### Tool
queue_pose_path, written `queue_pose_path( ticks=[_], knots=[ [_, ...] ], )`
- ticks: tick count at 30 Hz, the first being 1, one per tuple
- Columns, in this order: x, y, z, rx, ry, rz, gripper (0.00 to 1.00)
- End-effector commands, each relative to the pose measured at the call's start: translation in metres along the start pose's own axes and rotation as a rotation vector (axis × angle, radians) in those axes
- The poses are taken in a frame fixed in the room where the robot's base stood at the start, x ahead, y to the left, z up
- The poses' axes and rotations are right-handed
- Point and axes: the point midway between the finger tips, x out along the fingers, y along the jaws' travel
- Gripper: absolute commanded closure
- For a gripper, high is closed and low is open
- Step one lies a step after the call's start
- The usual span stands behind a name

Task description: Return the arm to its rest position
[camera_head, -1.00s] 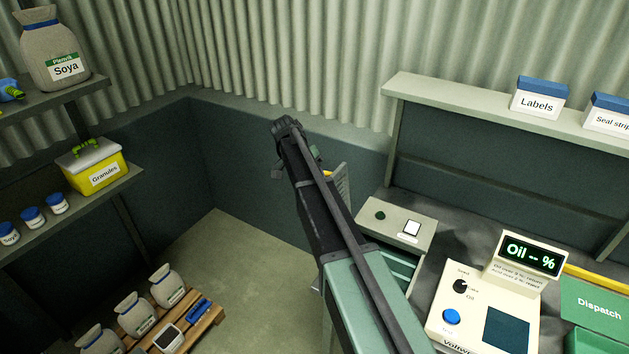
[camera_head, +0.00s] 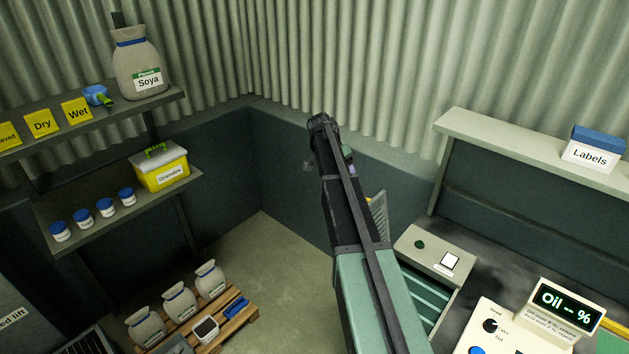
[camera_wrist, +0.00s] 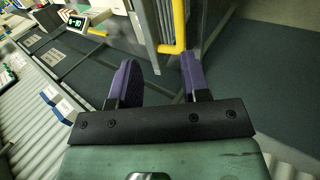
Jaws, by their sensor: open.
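My gripper (camera_wrist: 158,80) shows in the wrist view with its two purple fingers spread apart and nothing between them. In the head view my arm reaches up through the middle of the picture, and its far end is raised in front of the corrugated wall. The gripper fingers are mostly hidden there behind the arm.
A shelf unit (camera_head: 100,118) with a Soya sack (camera_head: 139,65) and a Granules box (camera_head: 160,168) stands at left. A pallet (camera_head: 240,318) bears several sacks. A bench with an Oil display (camera_head: 565,307) is at right. Bare floor (camera_head: 275,255) lies between.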

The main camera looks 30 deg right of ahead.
Motion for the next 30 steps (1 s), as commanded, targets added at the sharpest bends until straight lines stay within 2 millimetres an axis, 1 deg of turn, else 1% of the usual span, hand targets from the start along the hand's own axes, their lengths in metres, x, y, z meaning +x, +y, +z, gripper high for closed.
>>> queue_pose_path(
  ticks=[1, 3, 14, 16, 17, 18, 19, 20, 21, 23, 24, 26, 27, 30],
  knots=[
    [-0.001, 0.007, -0.006, 0.009, -0.006, 0.000, 0.58],
    [0.001, 0.009, -0.008, 0.014, -0.009, 0.000, 0.58],
    [0.002, 0.007, -0.008, 0.011, -0.009, 0.000, 0.58],
    [0.002, 0.007, -0.009, -0.022, -0.004, -0.005, 0.58],
    [0.002, 0.004, -0.009, -0.057, 0.003, -0.018, 0.58],
    [0.005, 0.003, -0.006, -0.129, 0.016, -0.052, 0.58],
    [0.013, 0.007, 0.006, -0.205, 0.030, -0.094, 0.58],
    [0.025, 0.011, 0.027, -0.295, 0.051, -0.146, 0.58],
    [0.041, 0.008, 0.055, -0.403, 0.081, -0.206, 0.58],
    [0.066, -0.001, 0.105, -0.557, 0.136, -0.288, 0.58],
    [0.082, -0.006, 0.140, -0.659, 0.176, -0.341, 0.58],
    [0.107, -0.011, 0.194, -0.799, 0.235, -0.415, 0.58],
    [0.123, -0.013, 0.228, -0.882, 0.271, -0.458, 0.58],
    [0.160, -0.014, 0.299, -1.027, 0.332, -0.535, 0.58]
  ],
)
